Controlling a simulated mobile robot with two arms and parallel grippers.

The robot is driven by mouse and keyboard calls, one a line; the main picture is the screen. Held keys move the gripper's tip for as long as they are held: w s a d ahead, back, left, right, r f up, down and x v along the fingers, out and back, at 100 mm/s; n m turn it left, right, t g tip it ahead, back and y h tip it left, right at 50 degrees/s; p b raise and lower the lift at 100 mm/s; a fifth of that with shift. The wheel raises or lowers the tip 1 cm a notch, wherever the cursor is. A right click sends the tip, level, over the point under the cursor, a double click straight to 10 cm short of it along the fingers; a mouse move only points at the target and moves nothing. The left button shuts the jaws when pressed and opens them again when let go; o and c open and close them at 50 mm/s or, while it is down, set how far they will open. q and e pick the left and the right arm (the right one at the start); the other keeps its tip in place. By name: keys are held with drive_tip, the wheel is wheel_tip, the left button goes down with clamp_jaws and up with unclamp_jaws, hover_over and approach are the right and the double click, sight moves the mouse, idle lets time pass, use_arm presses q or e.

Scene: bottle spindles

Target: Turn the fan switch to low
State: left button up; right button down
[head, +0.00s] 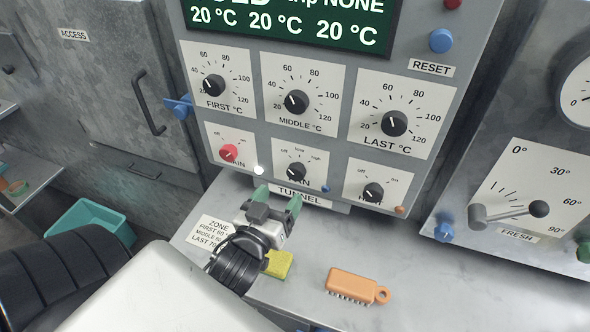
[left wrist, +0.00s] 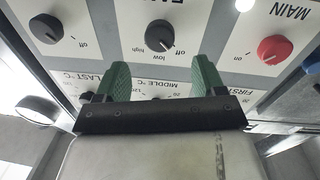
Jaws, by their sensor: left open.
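The fan switch is a black round knob (head: 297,172) on a white plate marked off, low and high, bottom middle of the grey control panel. My left gripper (head: 278,198), with two green fingers, is open and empty, just below and in front of the fan plate. In the left wrist view, which is upside down, the fan knob (left wrist: 160,35) lies beyond the gap between the fingertips (left wrist: 162,75), with no finger touching it. My right gripper is not in view.
The red main knob (head: 228,153) is left of the fan knob, and the heat knob (head: 373,192) right. Three temperature knobs sit above. A yellow sponge (head: 279,264) and an orange brush (head: 352,286) lie on the counter. The FRESH lever (head: 510,211) is at right.

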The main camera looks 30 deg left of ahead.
sight(294, 175)
use_arm(q)
drive_tip(key=w, duration=0.4)
drive_tip(key=w+a+p, duration=0.1)
drive_tip(key=w, duration=0.1)
drive_tip(key=shift+w, duration=0.2)
drive_tip(key=shift+w+a+f, duration=0.1)
drive_tip(key=shift+w, duration=0.4)
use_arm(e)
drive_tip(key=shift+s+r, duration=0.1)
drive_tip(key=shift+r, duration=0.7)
use_arm(q)
drive_tip(key=c, duration=0.9)
drive_tip(key=shift+c, duration=0.2)
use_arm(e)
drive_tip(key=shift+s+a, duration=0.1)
